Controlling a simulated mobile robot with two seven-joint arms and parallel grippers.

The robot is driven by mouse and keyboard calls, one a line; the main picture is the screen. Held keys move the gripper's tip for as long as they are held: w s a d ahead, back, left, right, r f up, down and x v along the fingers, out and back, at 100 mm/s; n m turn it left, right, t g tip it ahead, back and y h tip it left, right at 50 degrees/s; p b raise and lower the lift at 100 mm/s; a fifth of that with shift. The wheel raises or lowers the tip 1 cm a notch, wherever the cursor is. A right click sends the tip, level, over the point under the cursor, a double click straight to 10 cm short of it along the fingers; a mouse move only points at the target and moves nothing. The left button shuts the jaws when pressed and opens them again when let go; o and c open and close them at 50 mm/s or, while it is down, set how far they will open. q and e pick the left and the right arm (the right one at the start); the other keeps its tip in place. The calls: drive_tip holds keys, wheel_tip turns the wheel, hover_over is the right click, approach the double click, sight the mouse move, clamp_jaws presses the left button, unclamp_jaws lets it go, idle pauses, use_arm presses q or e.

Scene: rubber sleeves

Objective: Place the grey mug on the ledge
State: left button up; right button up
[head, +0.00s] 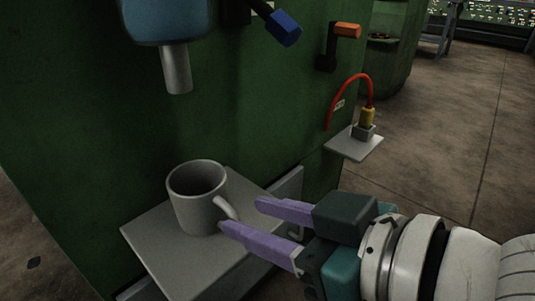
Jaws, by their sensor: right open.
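The grey mug (193,196) stands upright on a flat grey ledge (165,255) that juts from a green machine. Its handle points right, toward my right gripper. My right gripper (240,215) has two purple fingers, spread apart and empty. The fingertips are close to the mug's handle; the nearer finger overlaps the handle's lower end in the picture. I cannot tell whether they touch. My left gripper is not in view.
The green machine (90,130) rises behind the ledge. A blue part with a grey spout (176,70) hangs above the mug. A blue-tipped lever (283,28), an orange-handled lever (346,31) and a small plate (352,146) with a red hose (350,80) stick out.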

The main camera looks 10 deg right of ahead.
drive_tip(key=s+d+f+m+g+h+p, duration=0.2)
drive_tip(key=s+d+m+g+h, duration=0.3)
drive_tip(key=s+d, duration=0.9)
drive_tip(key=s+g+h, duration=0.2)
drive_tip(key=shift+s+h, duration=0.15)
drive_tip(key=shift+h, duration=0.25)
